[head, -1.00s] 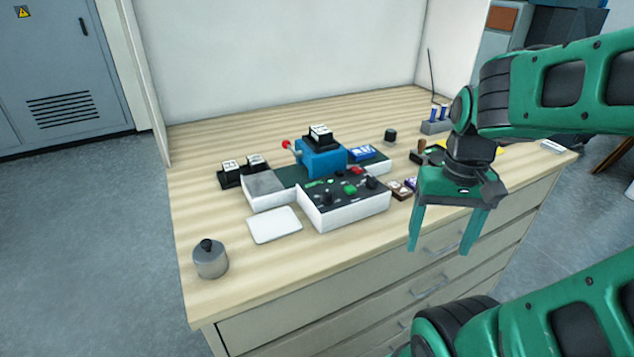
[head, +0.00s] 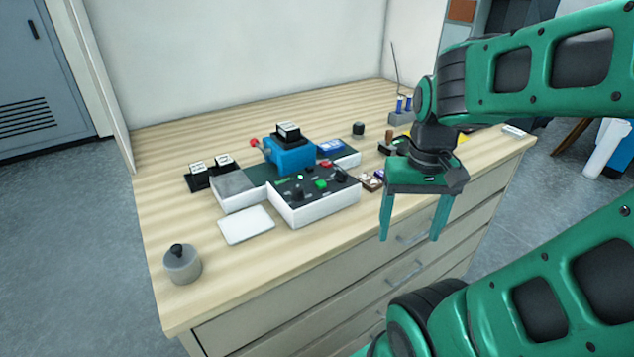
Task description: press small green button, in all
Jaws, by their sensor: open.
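A white control box (head: 318,205) with a black sloped top stands on the wooden workbench. On its top are a green button (head: 321,184), a red button (head: 326,165) and dark knobs; a smaller green spot (head: 301,177) shows to the left, too small to tell as button or light. My gripper (head: 410,238) hangs to the right of the box, over the bench's front edge. Its two green fingers point down, spread apart with nothing between them. It is apart from the box and buttons.
A blue machine (head: 289,155) with a red-knobbed lever stands behind the box. A white plate (head: 246,225) and a metal canister (head: 182,264) lie to the left. The bench's front left is mostly clear.

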